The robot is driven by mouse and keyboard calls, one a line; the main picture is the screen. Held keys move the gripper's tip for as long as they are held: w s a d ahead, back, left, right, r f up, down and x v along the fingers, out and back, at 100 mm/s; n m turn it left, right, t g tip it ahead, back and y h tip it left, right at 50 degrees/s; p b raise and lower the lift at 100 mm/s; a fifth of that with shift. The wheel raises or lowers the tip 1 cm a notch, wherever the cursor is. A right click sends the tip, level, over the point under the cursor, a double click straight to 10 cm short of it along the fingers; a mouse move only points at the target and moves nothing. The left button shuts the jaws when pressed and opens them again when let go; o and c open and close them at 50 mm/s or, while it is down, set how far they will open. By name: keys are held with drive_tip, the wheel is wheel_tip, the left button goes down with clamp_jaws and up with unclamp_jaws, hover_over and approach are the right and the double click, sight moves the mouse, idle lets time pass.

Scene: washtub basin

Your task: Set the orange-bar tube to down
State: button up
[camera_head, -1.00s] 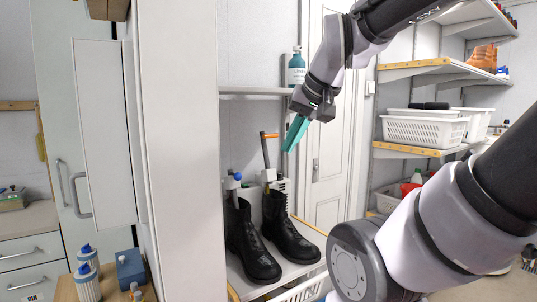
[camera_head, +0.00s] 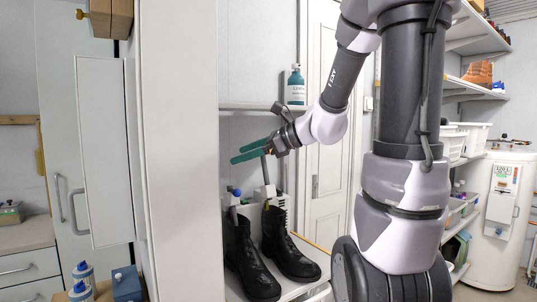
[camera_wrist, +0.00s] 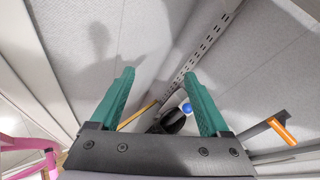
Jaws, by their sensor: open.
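The orange-bar tube is a dark grey upright tube (camera_head: 265,171) standing behind the right black boot (camera_head: 287,243). In the head view its top is hidden behind my gripper (camera_head: 238,154). In the wrist view its orange bar (camera_wrist: 282,130) shows at the lower right, outside the right finger and apart from it. My gripper is open and empty, with two teal fingers pointing left above the boots; it also shows in the wrist view (camera_wrist: 159,74).
A blue-knobbed tube (camera_head: 235,192) stands by the left black boot (camera_head: 249,260). A shelf with a teal bottle (camera_head: 296,86) is above my gripper. A tall white cabinet panel (camera_head: 178,150) stands close on the left. White baskets are on the right shelves.

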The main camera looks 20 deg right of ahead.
drive_tip(key=w+d+f+m+t+h, duration=0.25)
drive_tip(key=w+d+m+t, duration=0.25)
drive_tip(key=w+d+m, duration=0.3)
drive_tip(key=w+d+f+m+t+h, duration=0.1)
drive_tip(key=w+d+m+t+h, duration=0.4)
drive_tip(key=d+m, duration=0.5)
drive_tip(key=shift+g+y, duration=0.5)
drive_tip(key=shift+y, duration=0.15)
drive_tip(key=x, duration=1.1)
drive_tip(key=shift+w, duration=0.2)
